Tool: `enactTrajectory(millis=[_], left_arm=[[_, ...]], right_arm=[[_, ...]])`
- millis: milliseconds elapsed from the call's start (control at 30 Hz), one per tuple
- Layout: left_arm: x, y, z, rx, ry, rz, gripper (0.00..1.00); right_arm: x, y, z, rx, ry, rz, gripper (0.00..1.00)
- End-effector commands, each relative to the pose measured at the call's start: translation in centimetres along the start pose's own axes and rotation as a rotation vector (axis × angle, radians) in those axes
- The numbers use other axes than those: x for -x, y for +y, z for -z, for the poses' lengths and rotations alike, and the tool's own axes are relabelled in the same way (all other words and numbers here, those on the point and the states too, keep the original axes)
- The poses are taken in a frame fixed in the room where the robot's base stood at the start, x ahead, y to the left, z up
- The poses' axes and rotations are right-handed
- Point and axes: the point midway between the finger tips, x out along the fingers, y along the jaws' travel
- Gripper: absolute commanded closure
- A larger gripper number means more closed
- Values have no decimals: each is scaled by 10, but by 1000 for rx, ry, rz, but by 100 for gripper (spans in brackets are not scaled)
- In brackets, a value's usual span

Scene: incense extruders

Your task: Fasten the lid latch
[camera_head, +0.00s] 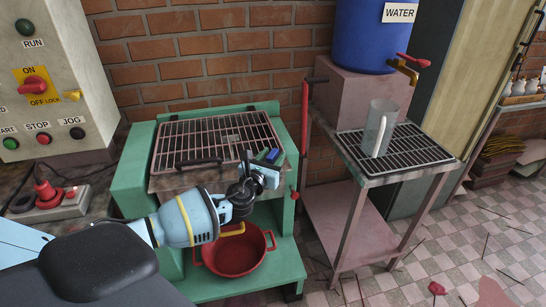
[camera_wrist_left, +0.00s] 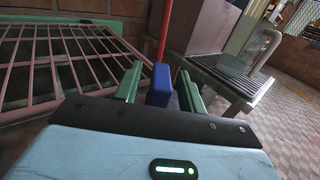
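The barred lid (camera_head: 215,135) lies over the top of the green machine (camera_head: 140,170), with a dark handle (camera_head: 198,163) at its front edge. A small blue piece (camera_head: 272,155), apparently the latch lever, stands at the lid's right front corner. In the left wrist view this blue piece (camera_wrist_left: 160,85) stands upright between two green fingers. My left gripper (camera_head: 267,160) is at that corner, with its fingers apart around the blue piece and narrow gaps showing. The latch's catch is hidden. My right gripper is not in view.
A red bowl (camera_head: 238,252) sits on the machine's lower shelf below my left arm. A side table (camera_head: 355,160) with a dark grate and a clear jug (camera_head: 378,128) stands to the right. A control box (camera_head: 50,85) is at the left.

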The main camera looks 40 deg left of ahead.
Motion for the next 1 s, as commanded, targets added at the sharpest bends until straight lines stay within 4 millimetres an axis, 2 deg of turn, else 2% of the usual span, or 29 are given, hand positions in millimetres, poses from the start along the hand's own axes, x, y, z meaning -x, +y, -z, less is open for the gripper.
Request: enactTrajectory(millis=[367,667,1000], left_arm=[[-5,0,0,1,0,0,61],[-5,0,0,1,0,0,100],[-5,-1,-2,2,0,-45,100]], right_arm=[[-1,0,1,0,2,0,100],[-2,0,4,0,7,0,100],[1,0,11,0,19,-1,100]])
